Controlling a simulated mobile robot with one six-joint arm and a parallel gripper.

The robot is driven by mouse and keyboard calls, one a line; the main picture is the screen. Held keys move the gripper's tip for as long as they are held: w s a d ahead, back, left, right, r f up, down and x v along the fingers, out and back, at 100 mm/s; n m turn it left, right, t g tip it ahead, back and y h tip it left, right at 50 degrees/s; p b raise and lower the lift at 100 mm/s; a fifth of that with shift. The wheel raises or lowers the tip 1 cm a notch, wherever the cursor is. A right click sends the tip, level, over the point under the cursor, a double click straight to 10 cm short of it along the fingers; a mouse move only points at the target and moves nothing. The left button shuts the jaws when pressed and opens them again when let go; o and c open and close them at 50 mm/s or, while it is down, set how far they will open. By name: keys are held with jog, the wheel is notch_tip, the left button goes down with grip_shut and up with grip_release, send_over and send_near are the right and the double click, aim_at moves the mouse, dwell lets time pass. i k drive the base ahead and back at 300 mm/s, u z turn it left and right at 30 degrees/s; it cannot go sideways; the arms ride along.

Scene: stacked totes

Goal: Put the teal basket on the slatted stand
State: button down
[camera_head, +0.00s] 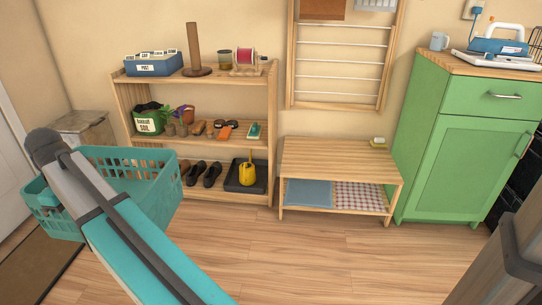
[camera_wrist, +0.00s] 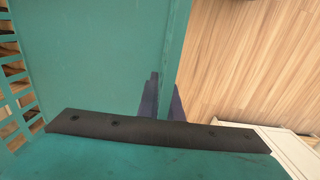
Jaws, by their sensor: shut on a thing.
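The teal basket (camera_head: 150,170) is held up at the left in the head view, with lattice sides and an open top. It fills much of the wrist view, where its teal wall (camera_wrist: 85,60) shows close up. My gripper (camera_wrist: 160,98) is shut on the basket's wall; in the head view my arm hides the fingers. The slatted stand (camera_head: 340,160) is a low wooden bench at the centre right, apart from the basket.
The stand's lower shelf holds a blue cloth (camera_head: 308,193) and a checked cloth (camera_head: 358,197). A wooden shelf unit (camera_head: 200,88) with pots and shoes stands behind the basket. A green cabinet (camera_head: 466,165) stands right of the stand. The floor (camera_head: 300,260) before the stand is clear.

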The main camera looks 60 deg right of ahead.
aim_at(339, 160)
jog(key=k, duration=1.2)
jog(key=z, duration=1)
jog(key=i, duration=1.1)
jog(key=u, duration=0.05)
